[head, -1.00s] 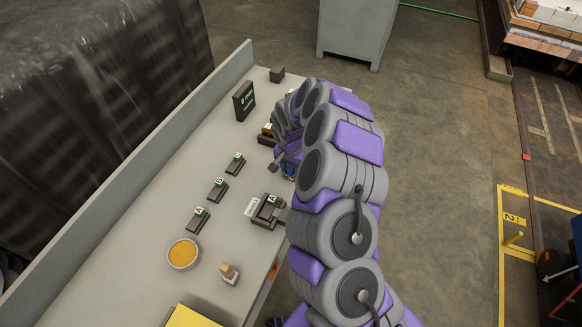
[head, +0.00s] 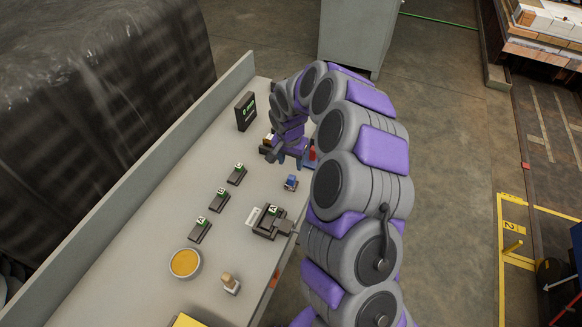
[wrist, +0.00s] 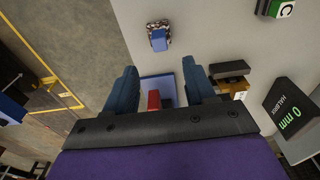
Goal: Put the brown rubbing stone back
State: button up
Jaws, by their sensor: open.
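My gripper (wrist: 159,68) is open, and its two blue-grey fingers point down over the table. It also shows at the table's right side in the head view (head: 279,157). Between and below the fingers lies a blue tray (wrist: 170,84) with a red block (wrist: 154,100) in it.
A black display (head: 245,111) stands near the back wall (head: 150,185). Several dark labelled blocks (head: 219,200) line the table (head: 150,262). A bowl of yellow stuff (head: 185,263) and a small wooden-topped piece (head: 230,284) are nearer. The floor right is open.

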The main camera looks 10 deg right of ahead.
jog(key=s+a+r+n, duration=0.3)
jog(key=s+r+n, duration=0.2)
jog(key=s+r, duration=1)
jog(key=s+d+r+n+g, duration=0.1)
jog(key=s+r, duration=0.1)
jog(key=s, duration=1.1)
jog(key=s+d+r+n+g, duration=0.1)
jog(key=s+d+r, duration=0.1)
jog(key=s, duration=1.1)
jog(key=shift+s+d+g+y, duration=0.15)
jog(key=shift+s+g+y, duration=0.15)
jog(key=shift+s, duration=0.1)
